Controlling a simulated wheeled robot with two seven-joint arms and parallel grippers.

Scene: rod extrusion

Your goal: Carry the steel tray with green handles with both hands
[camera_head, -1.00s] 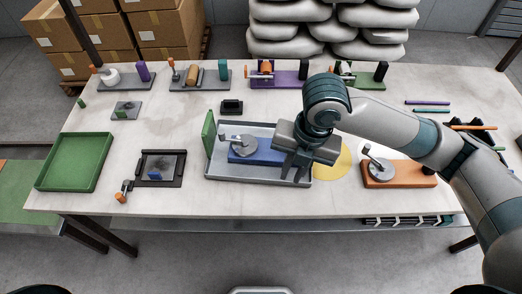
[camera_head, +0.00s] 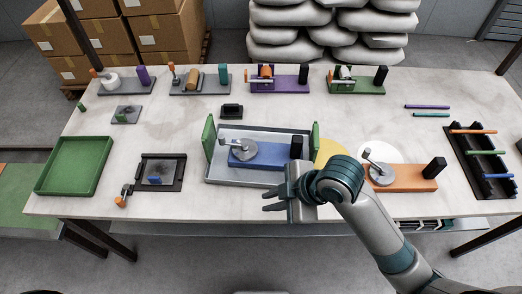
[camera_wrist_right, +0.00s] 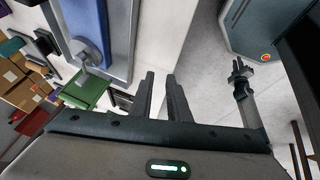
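The steel tray (camera_head: 218,175) sits on the table, with a green handle (camera_head: 209,138) at its left end and another green handle (camera_head: 316,134) at its right end. A blue base (camera_head: 268,157) with a silver disc and a black block is in it. My right gripper (camera_head: 268,199) is open and empty in front of the tray's front edge, fingers pointing left. In the right wrist view its fingers (camera_wrist_right: 162,90) are apart beside the tray wall. My left gripper (camera_wrist_right: 241,68) shows small in the right wrist view, away from the tray, its fingers looking apart.
An orange base (camera_head: 415,180) with a disc stands to the right, beside a black rod rack (camera_head: 480,160). A green tray (camera_head: 75,165) and a black frame (camera_head: 158,170) lie to the left. Several small stations line the table's back edge.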

